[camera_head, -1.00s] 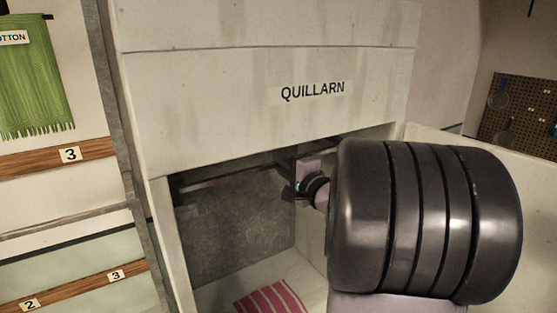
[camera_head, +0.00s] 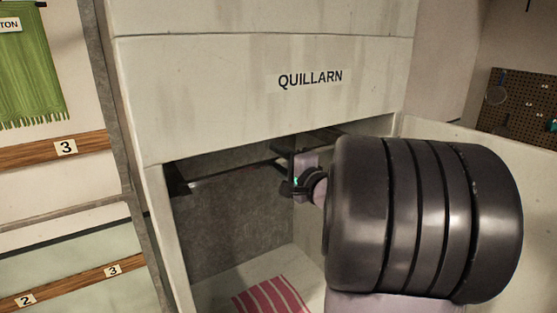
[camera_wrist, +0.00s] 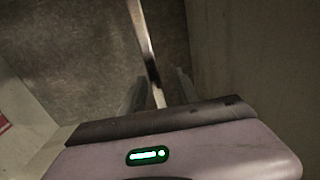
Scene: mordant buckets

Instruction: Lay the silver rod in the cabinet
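The silver rod (camera_wrist: 143,35) shows in the wrist view as a thin pale bar running from the top edge down between my fingers. In the head view the rod (camera_head: 235,174) reaches left from my gripper, across the opening of the cabinet (camera_head: 262,55) labelled QUILLARN. My gripper (camera_head: 292,178) is inside the opening, below the upper panel, and appears shut on the rod. The fingers (camera_wrist: 160,92) are dim in the wrist view. The rod's far right part is hidden by my gripper and arm. I cannot tell whether its left end touches the cabinet's side.
A red-and-white striped cloth (camera_head: 270,297) lies on the cabinet floor. The cabinet's left side post (camera_head: 165,230) stands close to the rod's left end. A green cloth (camera_head: 30,65) hangs at the left above numbered wooden rails (camera_head: 35,151). A pegboard (camera_head: 520,105) is at the right.

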